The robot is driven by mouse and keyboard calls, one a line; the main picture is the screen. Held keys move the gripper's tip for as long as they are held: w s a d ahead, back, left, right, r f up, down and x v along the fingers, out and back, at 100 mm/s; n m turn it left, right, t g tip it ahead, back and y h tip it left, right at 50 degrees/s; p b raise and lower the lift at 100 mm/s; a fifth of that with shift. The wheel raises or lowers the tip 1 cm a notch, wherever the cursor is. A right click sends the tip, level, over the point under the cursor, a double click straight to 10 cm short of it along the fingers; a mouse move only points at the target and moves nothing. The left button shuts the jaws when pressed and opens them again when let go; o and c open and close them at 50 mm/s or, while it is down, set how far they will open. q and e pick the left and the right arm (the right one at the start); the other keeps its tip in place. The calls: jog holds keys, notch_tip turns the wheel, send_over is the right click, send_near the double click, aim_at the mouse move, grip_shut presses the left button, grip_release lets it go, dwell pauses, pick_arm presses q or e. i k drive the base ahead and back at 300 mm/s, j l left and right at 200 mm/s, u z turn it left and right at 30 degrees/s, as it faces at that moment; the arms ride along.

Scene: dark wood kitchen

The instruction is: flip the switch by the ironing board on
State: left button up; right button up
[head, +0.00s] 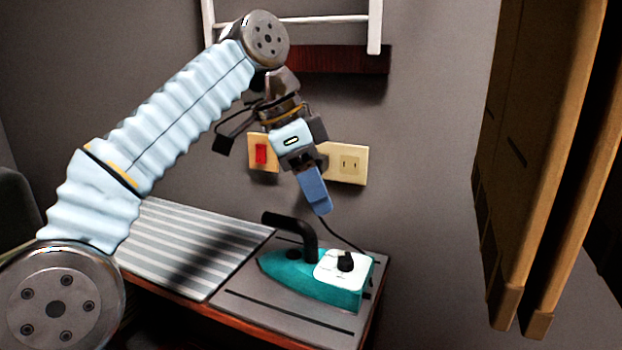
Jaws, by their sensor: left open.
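My left gripper (314,190) hangs in front of the wall, to the right of the red switch, with a blue finger pointing down. It is open and holds nothing that I can see; its other finger is mostly hidden. It overlaps the left part of a socket plate (352,165) in the picture. I cannot tell its gap to the wall. My right gripper is not in view.
A teal iron (310,283) with a black handle stands on the board's right end, below my left gripper, its cord rising toward the wall. A white rack (374,30) hangs above. Tall wooden panels (530,150) stand at the right. The wall between is bare.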

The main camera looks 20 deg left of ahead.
aim_at(260, 157)
jog(key=k, duration=1)
